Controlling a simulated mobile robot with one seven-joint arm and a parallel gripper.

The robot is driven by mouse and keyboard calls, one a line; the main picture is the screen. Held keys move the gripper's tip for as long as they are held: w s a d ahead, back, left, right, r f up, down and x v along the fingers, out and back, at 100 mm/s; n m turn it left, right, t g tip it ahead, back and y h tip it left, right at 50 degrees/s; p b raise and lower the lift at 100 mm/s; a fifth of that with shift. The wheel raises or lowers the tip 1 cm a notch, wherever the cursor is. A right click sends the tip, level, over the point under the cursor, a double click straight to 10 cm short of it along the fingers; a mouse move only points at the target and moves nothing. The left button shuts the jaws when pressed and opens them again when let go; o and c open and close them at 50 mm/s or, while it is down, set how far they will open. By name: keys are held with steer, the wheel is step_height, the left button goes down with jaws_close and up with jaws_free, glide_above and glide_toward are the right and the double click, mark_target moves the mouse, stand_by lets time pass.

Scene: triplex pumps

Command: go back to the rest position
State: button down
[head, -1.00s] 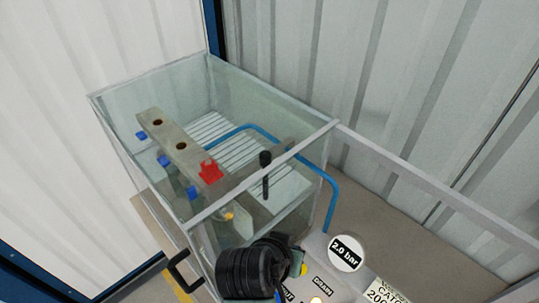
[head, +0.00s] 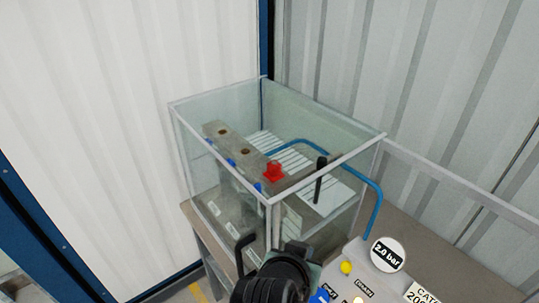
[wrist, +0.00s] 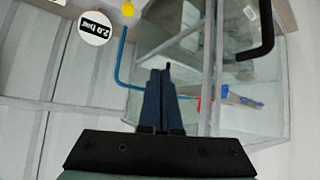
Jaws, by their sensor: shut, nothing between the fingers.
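My gripper shows in the wrist view (wrist: 158,82), its two dark fingers pressed together with nothing between them. Seen from the wrist, the fingers overlap the glass-walled tank (wrist: 255,115) and the blue hose, and I cannot tell how far off these are. In the head view my dark arm is at the bottom centre, in front of the tank's near corner (head: 272,203); the fingertips are not clear there.
Inside the tank stands a grey block with a red fitting (head: 273,171) and blue fittings. A blue hose (head: 376,208) runs from the tank towards a panel with a 2.0 bar gauge (head: 388,254). A black handle (head: 241,252) sticks up at the tank's front. Corrugated walls stand behind.

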steer(key=w+a+r+n+t+y, duration=0.2)
steer(key=r+t, duration=0.7)
steer(key=r, duration=1.8)
steer(key=s+a+r+n+t+y, duration=0.15)
steer(key=s+r+t, duration=0.35)
steer(key=r, duration=0.6)
steer(key=s+a+r+t, duration=0.2)
steer(key=s+r+t, duration=0.2)
steer(key=r, duration=0.7)
steer(key=shift+n+y, duration=0.25)
steer(key=f+b, duration=0.5)
steer(key=shift+s+a+f, duration=0.2)
steer(key=shift+s, duration=0.2)
steer(key=shift+s, duration=0.1)
steer(key=shift+f, duration=0.1)
